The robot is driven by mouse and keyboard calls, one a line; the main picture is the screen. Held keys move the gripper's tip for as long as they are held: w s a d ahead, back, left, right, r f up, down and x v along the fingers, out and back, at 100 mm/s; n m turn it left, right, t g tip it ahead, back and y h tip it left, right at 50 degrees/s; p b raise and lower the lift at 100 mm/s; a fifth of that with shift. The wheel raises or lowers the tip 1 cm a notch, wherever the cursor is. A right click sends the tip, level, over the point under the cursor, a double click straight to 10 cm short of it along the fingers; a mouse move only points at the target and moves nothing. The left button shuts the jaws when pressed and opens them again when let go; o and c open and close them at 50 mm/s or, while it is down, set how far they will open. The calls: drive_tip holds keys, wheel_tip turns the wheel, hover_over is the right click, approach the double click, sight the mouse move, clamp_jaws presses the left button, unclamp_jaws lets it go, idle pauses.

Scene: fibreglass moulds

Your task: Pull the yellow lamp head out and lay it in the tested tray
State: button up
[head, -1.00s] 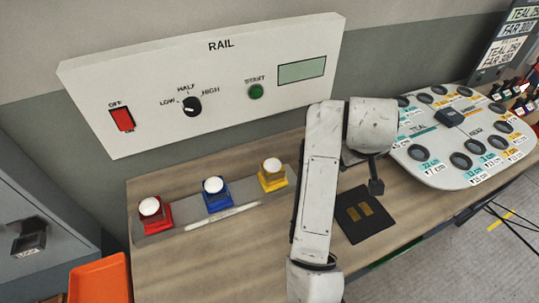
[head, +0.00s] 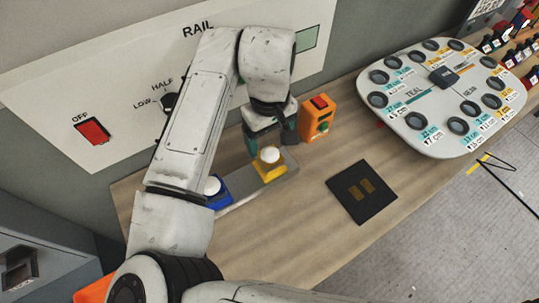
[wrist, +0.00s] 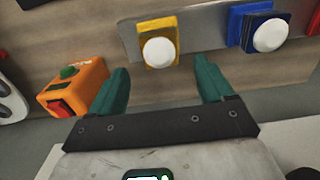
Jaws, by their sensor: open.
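The yellow lamp head (head: 271,173) has a square yellow base and a white dome, and sits on the grey rail strip (head: 238,199) on the bench. It also shows in the wrist view (wrist: 158,27), just beyond the fingertips and roughly centred between them. My gripper (head: 272,143) has teal fingers, spread apart and empty; the wrist view shows both fingers (wrist: 161,72) with a gap around the lamp's line. In the head view it is over the back of the yellow lamp; contact cannot be told. No tray labelled tested can be made out.
A blue lamp (head: 217,198) sits left of the yellow one, partly behind my arm; a red lamp (wrist: 314,22) is at the wrist view's edge. An orange switch box (head: 316,119) stands close right of the gripper. A black pad (head: 362,193) lies on clear bench.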

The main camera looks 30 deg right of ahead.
sight(270, 152)
drive_tip(key=shift+f, duration=0.1)
wheel_tip(270, 152, down, 9)
drive_tip(key=b, duration=0.6)
drive_tip(key=shift+p, duration=0.45)
idle(1.4)
drive_tip(key=c, duration=1.3)
drive_tip(key=shift+r, duration=0.2)
drive_tip(key=shift+r, duration=0.1)
drive_tip(key=shift+r+p, duration=2.75)
drive_tip(key=shift+r, duration=0.1)
